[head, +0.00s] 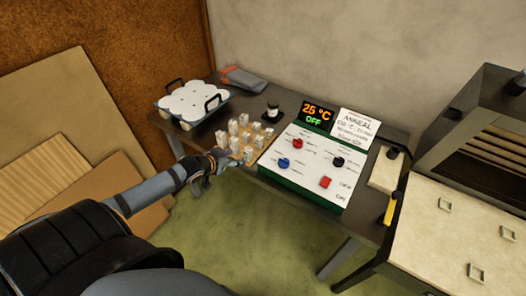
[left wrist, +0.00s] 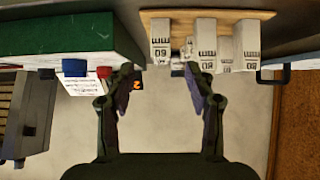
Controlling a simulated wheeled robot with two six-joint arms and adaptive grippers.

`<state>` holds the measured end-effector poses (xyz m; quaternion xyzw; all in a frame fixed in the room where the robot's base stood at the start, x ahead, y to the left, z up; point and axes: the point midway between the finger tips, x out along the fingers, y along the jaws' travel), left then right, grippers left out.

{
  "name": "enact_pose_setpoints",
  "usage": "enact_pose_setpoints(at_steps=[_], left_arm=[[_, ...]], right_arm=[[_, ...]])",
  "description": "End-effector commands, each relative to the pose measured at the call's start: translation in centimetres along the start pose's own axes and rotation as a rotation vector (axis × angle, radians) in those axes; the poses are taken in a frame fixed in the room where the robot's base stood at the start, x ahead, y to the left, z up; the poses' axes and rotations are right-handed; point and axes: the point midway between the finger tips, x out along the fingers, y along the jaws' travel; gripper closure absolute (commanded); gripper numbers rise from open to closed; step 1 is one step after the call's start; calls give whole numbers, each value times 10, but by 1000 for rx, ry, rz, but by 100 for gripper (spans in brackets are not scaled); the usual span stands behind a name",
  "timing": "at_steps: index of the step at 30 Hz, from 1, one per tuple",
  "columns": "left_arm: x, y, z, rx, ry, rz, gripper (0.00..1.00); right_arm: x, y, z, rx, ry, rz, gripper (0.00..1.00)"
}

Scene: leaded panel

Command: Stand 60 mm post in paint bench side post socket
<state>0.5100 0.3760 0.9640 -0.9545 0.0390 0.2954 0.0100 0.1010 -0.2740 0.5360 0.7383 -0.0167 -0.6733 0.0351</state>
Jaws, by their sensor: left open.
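Several pale posts stand on a wooden board (left wrist: 262,15) on the dark table. In the left wrist view, where they show upside down, a post marked 60 mm (left wrist: 160,42) stands near the gap between my fingers, and another 60 mm post (left wrist: 205,45) is beside it. A post marked 80 (left wrist: 249,42) stands further right. My left gripper (left wrist: 161,78) is open and empty, with its fingers apart just short of the posts. In the head view my left gripper (head: 216,160) is at the board's near left edge. Square sockets (head: 446,205) show on a cream bench top (head: 450,235) at right. My right gripper is out of view.
A green-sided control box (head: 318,165) with knobs and a display stands right of the posts. A dark slatted unit (head: 480,130) stands behind the cream top. A yellow-handled object (head: 390,210) is at its left edge.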

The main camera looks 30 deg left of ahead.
Motion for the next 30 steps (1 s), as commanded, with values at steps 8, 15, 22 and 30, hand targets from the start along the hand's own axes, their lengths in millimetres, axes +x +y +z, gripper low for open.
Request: enact_pose_setpoints(at_steps=[8, 15, 22, 30], left_arm=[[39, -2, 2, -10, 4, -4, 45], [54, -1, 2, -1, -1, -2, 45], [84, -1, 3, -9, 1, -2, 45], [106, -2, 5, 0, -1, -2, 45]], right_arm=[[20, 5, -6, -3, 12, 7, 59], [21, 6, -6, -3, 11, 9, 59], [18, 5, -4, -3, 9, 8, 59], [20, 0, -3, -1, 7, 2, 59]])
